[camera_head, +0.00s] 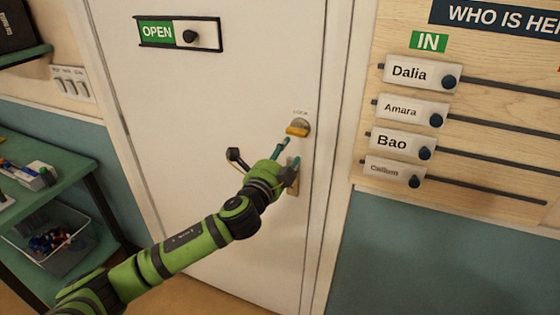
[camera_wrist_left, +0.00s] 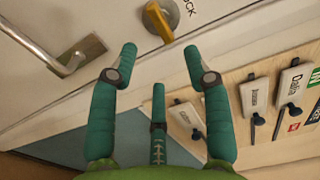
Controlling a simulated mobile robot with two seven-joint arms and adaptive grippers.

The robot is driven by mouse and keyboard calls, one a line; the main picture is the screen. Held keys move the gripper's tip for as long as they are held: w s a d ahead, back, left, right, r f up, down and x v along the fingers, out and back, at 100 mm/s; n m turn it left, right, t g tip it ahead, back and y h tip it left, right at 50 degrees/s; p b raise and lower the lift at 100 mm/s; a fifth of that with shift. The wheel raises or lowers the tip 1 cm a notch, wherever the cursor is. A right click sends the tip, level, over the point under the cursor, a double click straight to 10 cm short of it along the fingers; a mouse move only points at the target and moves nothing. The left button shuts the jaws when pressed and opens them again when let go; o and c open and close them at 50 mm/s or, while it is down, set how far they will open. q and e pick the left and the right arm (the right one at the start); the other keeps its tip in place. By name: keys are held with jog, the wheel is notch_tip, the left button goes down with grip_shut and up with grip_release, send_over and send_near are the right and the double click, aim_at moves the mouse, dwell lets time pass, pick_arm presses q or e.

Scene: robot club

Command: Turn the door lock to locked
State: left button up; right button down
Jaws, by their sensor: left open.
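The door lock is a yellow thumb-turn (camera_head: 297,130) on a round grey plate, under a small label on the white door (camera_head: 240,90). Its grip lies roughly level in the head view. The lock knob also shows at the top of the left wrist view (camera_wrist_left: 159,20), beyond the fingertips. My left gripper (camera_head: 288,152) is open and empty just below the lock, apart from it. In the left wrist view its green fingers (camera_wrist_left: 158,62) are spread wide, with the knob ahead between them. My right gripper is not in view.
A door handle (camera_wrist_left: 68,62) sits below the lock, partly behind my left gripper in the head view. An OPEN slider sign (camera_head: 180,33) is higher on the door. A name board (camera_head: 490,130) hangs at right. Green shelves (camera_head: 60,165) stand at left.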

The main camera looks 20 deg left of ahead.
pick_arm(q)
jog(key=shift+s, duration=1.35)
jog(key=shift+f, duration=0.1)
jog(key=a+f+n+g+y+b, duration=0.1)
jog(key=a+f+n+g, duration=0.1)
jog(key=f, duration=0.9)
jog(key=a+f+n+g+b, duration=0.1)
jog(key=a+f+n+g, duration=0.1)
jog(key=f, duration=1)
jog(key=s+a+f+n+g, duration=0.15)
jog(key=s+f, duration=0.25)
jog(key=f, duration=0.4)
jog(key=s+f+n+g+b, duration=0.1)
jog(key=s+f+n+g, duration=0.1)
jog(key=s+f, duration=0.35)
jog(key=s+a+f+n+g, duration=0.1)
jog(key=s+f+g, duration=0.15)
jog(key=f, duration=0.65)
jog(key=s+d+f+n+g+b, duration=0.1)
jog(key=s+f+n+g, duration=0.25)
jog(key=s+f, duration=1.45)
jog(key=s+d+f+n+g, duration=0.1)
jog(key=s+d+f+n, duration=0.1)
jog(key=s, duration=0.9)
jog(key=s+d+f+n+g+b, duration=0.1)
jog(key=s+d+f+n+g, duration=0.1)
jog(key=s, duration=1)
jog(key=shift+s+d+f, duration=0.15)
jog(key=shift+f, duration=0.2)
